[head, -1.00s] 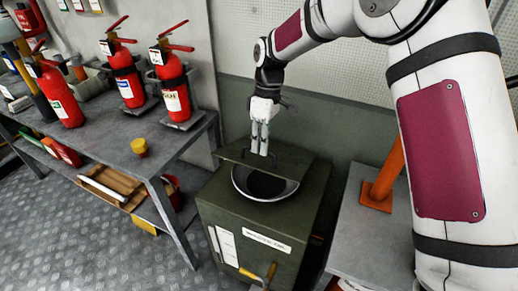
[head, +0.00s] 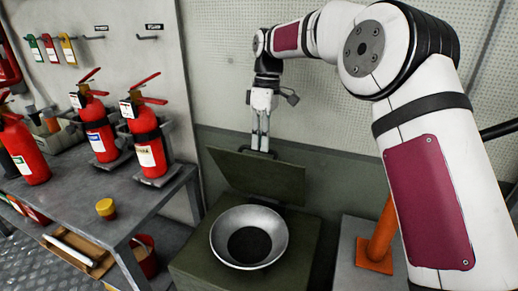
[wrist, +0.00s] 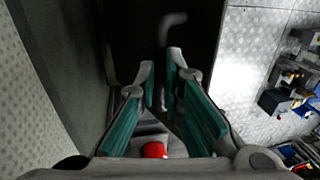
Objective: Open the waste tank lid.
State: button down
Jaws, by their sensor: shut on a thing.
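The olive-green waste tank (head: 200,270) stands low in the middle of the head view. Its lid (head: 255,178) is hinged up and tilted steeply back, clear of the round metal funnel (head: 230,222) with a dark opening. My gripper (head: 261,148) points down at the lid's top edge and is shut on the dark lid handle (head: 271,153). In the wrist view the two teal-padded fingers (wrist: 161,75) face a dark area; the handle between them is hard to make out.
Left of the tank is a metal bench (head: 85,205) with red fire extinguishers (head: 148,140) and a small yellow-lidded jar (head: 106,209). An orange post (head: 381,235) stands on a grey surface at right. The wall is close behind the lid.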

jog(key=shift+w+d+f, duration=0.2)
jog(key=shift+d+f, duration=0.05)
jog(key=shift+f, duration=0.25)
jog(key=shift+w+d+f, duration=0.15)
jog(key=shift+d+f, duration=0.1)
jog(key=shift+f, duration=0.2)
jog(key=c, duration=1.7)
grip_release()
jog(key=shift+w+f, duration=0.1)
jog(key=shift+o, duration=0.2)
jog(key=shift+w+f, duration=0.15)
jog(key=shift+w, duration=0.05)
jog(key=shift+s+a+r, duration=0.15)
jog(key=shift+a+r, duration=0.05)
jog(key=shift+r, duration=0.1)
jog(key=a+v, duration=0.1)
jog(key=v, duration=1)
jog(key=shift+w+d+r, duration=0.2)
jog(key=shift+d+r, duration=0.15)
jog(key=shift+d, duration=0.05)
jog(key=shift+r, duration=0.15)
